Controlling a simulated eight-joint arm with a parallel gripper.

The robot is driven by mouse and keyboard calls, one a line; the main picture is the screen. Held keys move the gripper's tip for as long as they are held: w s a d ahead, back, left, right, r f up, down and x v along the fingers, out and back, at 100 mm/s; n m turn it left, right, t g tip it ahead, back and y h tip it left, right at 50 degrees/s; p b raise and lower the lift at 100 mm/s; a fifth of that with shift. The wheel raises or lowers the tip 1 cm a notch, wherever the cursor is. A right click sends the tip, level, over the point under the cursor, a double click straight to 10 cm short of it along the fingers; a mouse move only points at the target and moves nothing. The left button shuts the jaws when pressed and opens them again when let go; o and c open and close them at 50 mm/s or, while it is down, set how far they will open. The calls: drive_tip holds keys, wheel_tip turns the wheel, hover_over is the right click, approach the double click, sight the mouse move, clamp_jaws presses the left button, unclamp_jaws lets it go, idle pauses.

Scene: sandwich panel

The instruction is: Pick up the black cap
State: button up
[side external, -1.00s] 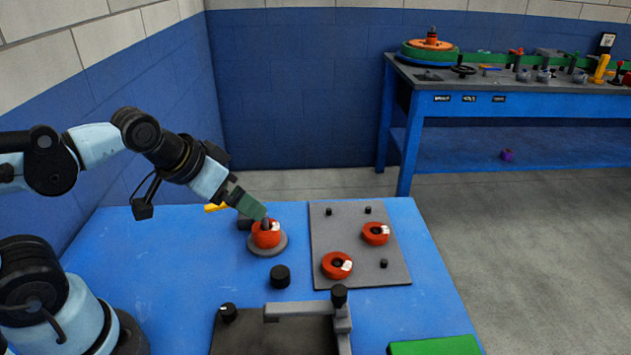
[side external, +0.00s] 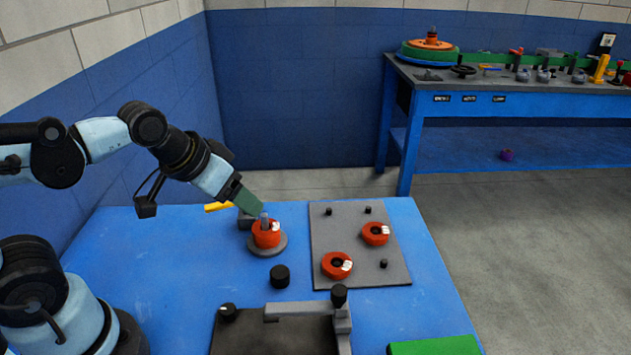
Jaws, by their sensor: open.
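A short black cap (side external: 280,276) stands on the blue table, in front of the grey round base with the red ring (side external: 266,235). A grey post (side external: 265,221) sticks up from that ring. My gripper (side external: 256,209) points down to the right, just above and behind the post, up and left of the black cap in the picture and clear of it. The gripper is open. The green fingers overlap in this view, so the gap between them is hidden. I see nothing held.
A grey plate (side external: 360,270) with two red rings and small black pegs lies to the right. A dark fixture (side external: 275,335) with a grey bracket and black knob (side external: 339,292) stands in front. A green block (side external: 435,346) is at front right. The table's left part is clear.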

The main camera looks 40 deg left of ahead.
drive_tip(key=w+d+f+n+g, duration=0.1)
drive_tip(key=w+d+n+g, duration=0.1)
drive_tip(key=d+n+g, duration=0.4)
hover_over(279, 272)
drive_tip(key=shift+g, duration=0.3)
drive_tip(key=f, duration=0.7)
drive_tip(key=shift+w+d, duration=0.2)
drive_tip(key=shift+w, duration=0.15)
drive_tip(key=shift+s+a+f, duration=0.1)
drive_tip(key=shift+s+f, duration=0.05)
drive_tip(key=shift+f, duration=1.25)
drive_tip(key=shift+s+a+f, duration=0.1)
drive_tip(key=shift+s+f, duration=0.05)
drive_tip(key=shift+f, duration=1.25)
drive_tip(key=c, duration=1.1)
drive_tip(key=shift+r, duration=0.15)
